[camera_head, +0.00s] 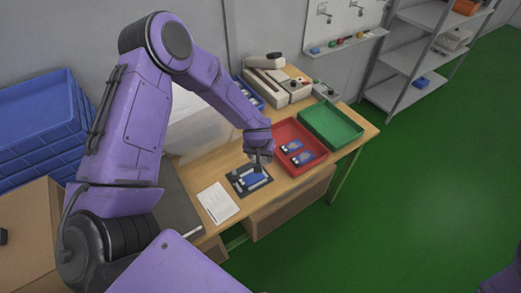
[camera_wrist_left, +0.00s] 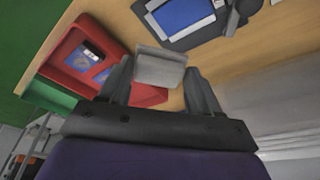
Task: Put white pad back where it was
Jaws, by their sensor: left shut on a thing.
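My left gripper (camera_head: 259,161) reaches down over the table at the right of the dark fixture. In the left wrist view my left gripper (camera_wrist_left: 160,78) is shut on the white pad (camera_wrist_left: 159,66), a small pale grey-white block between its two fingers. The dark fixture with a blue device in it (camera_head: 250,180) lies on the wooden table, and its blue part (camera_wrist_left: 182,14) shows at the top of the left wrist view. The pad is too small to make out in the head view. My right gripper is not in view.
A red tray (camera_head: 309,141) with blue devices and a green tray (camera_head: 331,125) stand right of the fixture. White paper (camera_head: 218,202) lies to its left. A beige machine (camera_head: 276,84) stands behind. Bare wooden table (camera_head: 225,167) surrounds the fixture.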

